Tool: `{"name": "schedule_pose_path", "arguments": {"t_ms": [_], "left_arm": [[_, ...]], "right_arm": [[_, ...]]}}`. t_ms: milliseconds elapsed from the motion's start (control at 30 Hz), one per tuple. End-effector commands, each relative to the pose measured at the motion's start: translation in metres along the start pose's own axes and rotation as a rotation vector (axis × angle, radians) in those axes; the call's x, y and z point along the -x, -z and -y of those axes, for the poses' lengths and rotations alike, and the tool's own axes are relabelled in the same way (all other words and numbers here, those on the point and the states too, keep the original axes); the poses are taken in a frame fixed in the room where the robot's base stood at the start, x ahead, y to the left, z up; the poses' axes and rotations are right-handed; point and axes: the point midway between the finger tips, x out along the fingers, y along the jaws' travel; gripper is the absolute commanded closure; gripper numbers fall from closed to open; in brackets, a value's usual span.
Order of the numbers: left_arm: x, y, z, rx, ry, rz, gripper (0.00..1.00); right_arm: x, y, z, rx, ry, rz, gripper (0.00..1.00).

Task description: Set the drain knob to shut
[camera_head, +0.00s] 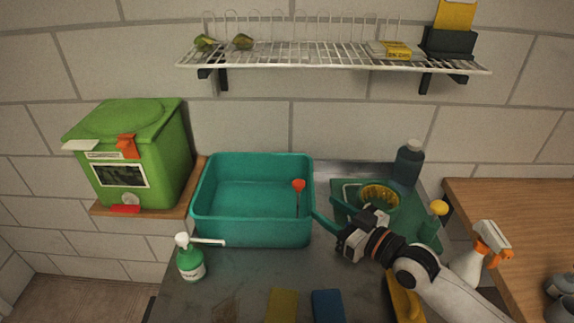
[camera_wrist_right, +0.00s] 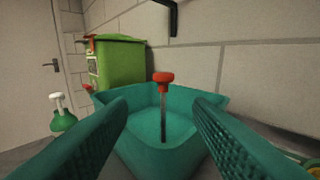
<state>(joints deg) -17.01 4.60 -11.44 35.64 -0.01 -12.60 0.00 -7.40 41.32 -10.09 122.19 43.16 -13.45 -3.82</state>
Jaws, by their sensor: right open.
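The drain knob (camera_head: 299,185) is red and sits on top of a thin upright stem in the right part of the teal basin (camera_head: 252,238). In the right wrist view the knob (camera_wrist_right: 163,78) shows ahead, between and beyond the two teal fingers. My right gripper (camera_head: 327,211) is open and empty, just right of the basin's right wall, its fingers pointing left toward the knob. The knob is apart from both fingers. I cannot tell the knob's setting, and the drain itself is not visible. My left gripper is not in view.
A green soap pump (camera_head: 190,262) stands front left of the basin, its white spout over the front. A green bin (camera_head: 130,150) is at left. Behind my right gripper are a bowl (camera_head: 380,197) and a dark bottle (camera_head: 408,165). A wire rack (camera_head: 330,58) hangs above.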

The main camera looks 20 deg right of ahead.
Motion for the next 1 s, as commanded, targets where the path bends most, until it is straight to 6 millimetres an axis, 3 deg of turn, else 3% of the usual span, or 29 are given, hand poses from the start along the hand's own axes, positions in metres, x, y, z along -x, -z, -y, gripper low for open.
{"name": "schedule_pose_path", "arguments": {"t_ms": [133, 267, 533, 800, 1000], "left_arm": [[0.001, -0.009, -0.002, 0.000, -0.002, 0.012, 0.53], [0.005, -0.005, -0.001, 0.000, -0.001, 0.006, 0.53], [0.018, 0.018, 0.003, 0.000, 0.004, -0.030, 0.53], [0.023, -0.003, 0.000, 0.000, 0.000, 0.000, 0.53], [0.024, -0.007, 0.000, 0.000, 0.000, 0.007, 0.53]], "right_arm": [[-0.005, -0.011, 0.007, -0.002, 0.002, 0.043, 0.54], [-0.019, -0.013, 0.008, -0.005, 0.004, 0.046, 0.54], [-0.072, -0.017, 0.007, -0.004, 0.003, 0.045, 0.54], [-0.112, -0.016, 0.007, -0.003, 0.003, 0.042, 0.54], [-0.121, -0.015, 0.007, -0.002, 0.002, 0.040, 0.54]]}}
